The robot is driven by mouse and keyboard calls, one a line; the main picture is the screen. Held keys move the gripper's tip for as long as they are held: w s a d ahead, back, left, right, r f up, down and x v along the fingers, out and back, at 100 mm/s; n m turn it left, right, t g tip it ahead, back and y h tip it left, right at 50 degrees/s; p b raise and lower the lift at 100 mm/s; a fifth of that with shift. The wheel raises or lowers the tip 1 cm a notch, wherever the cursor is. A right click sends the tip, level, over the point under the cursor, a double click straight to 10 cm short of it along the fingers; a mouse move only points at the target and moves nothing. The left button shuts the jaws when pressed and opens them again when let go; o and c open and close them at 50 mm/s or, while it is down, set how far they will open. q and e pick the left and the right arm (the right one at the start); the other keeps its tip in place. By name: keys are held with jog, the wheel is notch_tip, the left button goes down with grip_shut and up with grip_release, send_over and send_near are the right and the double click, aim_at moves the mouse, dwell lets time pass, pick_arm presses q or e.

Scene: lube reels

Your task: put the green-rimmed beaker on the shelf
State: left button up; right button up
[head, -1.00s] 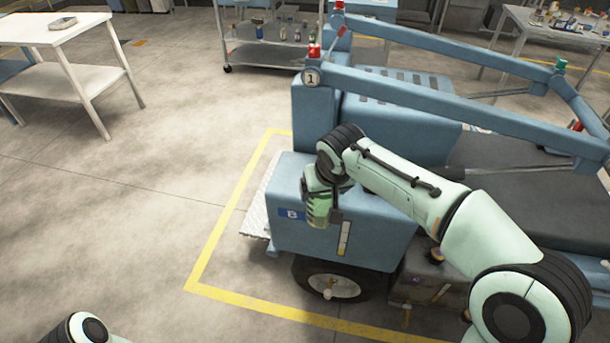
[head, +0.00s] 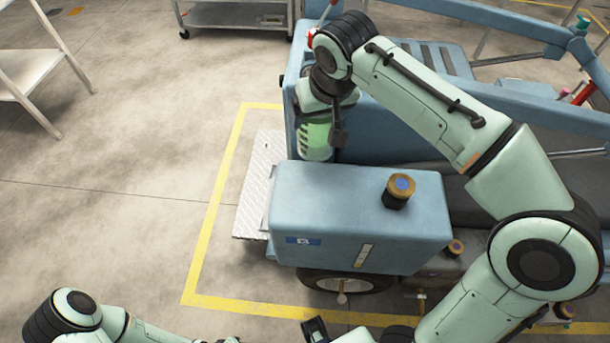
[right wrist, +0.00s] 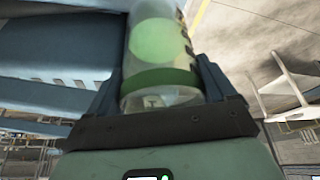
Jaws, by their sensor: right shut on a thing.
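The beaker (head: 315,140) is clear with green in it, and my right gripper (head: 326,118) is shut on it, holding it above the blue machine's front end. In the right wrist view the beaker (right wrist: 158,45) sits between the two dark fingers, with a green band near the fingertips. Its far end is cut off by the frame. A metal shelf cart (head: 235,15) stands at the top, and a white table with a lower shelf (head: 35,70) at the left; which is the task's shelf I cannot tell. My left arm shows at the bottom; its gripper is mostly out of frame.
The blue machine (head: 350,215) has a brown-and-blue cap (head: 398,190) on top, rails behind, and a metal tread plate (head: 258,190) at its left. A yellow floor line (head: 215,225) runs round it. The concrete floor (head: 110,170) at the left is clear.

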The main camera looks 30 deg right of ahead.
pick_arm(q)
jog(key=shift+s+f+b, duration=0.3)
jog(key=shift+f+b, duration=0.25)
jog(key=shift+f, duration=0.1)
jog(key=shift+s+f+b, duration=0.3)
jog(key=shift+f+b, duration=0.3)
jog(key=shift+s+f+b, duration=0.3)
jog(key=shift+f+b, duration=0.25)
jog(key=shift+f, duration=0.1)
pick_arm(e)
notch_tip(320, 180, down, 20)
jog(key=shift+s+r, duration=0.15)
jog(key=shift+s, duration=0.05)
jog(key=shift+f, duration=0.25)
jog(key=o, duration=1.5)
pick_arm(q)
jog(key=shift+f, duration=0.15)
pick_arm(e)
jog(key=shift+r, duration=0.1)
jog(key=shift+r, duration=0.1)
